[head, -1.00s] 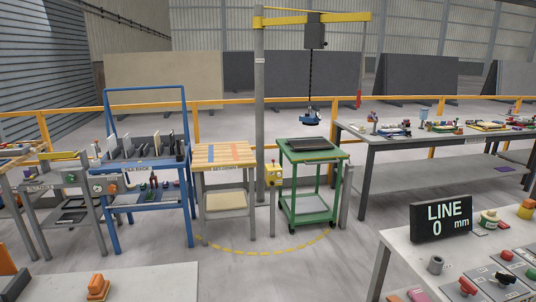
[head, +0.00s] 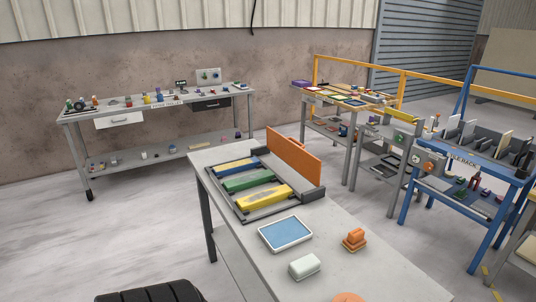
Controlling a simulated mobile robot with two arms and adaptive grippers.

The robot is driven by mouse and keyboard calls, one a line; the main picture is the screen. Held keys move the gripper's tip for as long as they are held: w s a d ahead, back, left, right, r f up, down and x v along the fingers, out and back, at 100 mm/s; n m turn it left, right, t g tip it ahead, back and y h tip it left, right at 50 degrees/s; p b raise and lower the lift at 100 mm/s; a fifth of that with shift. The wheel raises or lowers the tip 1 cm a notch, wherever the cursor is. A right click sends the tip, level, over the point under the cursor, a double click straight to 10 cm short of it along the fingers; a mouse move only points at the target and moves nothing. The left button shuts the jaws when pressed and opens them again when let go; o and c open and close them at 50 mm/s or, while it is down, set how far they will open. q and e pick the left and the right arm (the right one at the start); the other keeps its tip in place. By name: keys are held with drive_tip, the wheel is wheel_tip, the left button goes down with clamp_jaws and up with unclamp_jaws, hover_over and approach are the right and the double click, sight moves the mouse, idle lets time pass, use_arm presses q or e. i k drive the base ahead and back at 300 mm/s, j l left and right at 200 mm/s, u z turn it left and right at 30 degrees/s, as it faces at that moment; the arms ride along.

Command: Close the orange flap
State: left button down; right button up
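The orange flap (head: 294,157) stands raised, close to upright, along the far right side of a dark grey tray (head: 242,216). The tray lies on a grey table (head: 330,240) in the middle of the head view. Blue, green (head: 248,179) and yellow (head: 264,197) bars lie in the tray, side by side. The flap is tilted up away from these bars and does not cover them. Neither of my grippers shows in the head view.
A workbench (head: 160,111) stands by the back wall. A blue rack (head: 480,165) and a crowded table stand at the right. Open floor lies at the left.

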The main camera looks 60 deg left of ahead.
sight(309, 166)
drive_tip(key=i+l+u, duration=0.2)
drive_tip(key=i+u, duration=0.25)
drive_tip(key=i+l+u, duration=1.05)
drive_tip(key=l+u, duration=0.3)
drive_tip(key=i+l+u, duration=0.2)
drive_tip(key=l+u, duration=0.15)
drive_tip(key=i+l+u, duration=0.2)
drive_tip(key=l+u, duration=0.15)
drive_tip(key=l, duration=0.2)
drive_tip(key=i+l+u, duration=0.1)
drive_tip(key=l+u, duration=0.25)
drive_tip(key=l, duration=0.15)
drive_tip(key=l+u, duration=0.4)
drive_tip(key=i+l, duration=0.05)
drive_tip(key=l, duration=0.05)
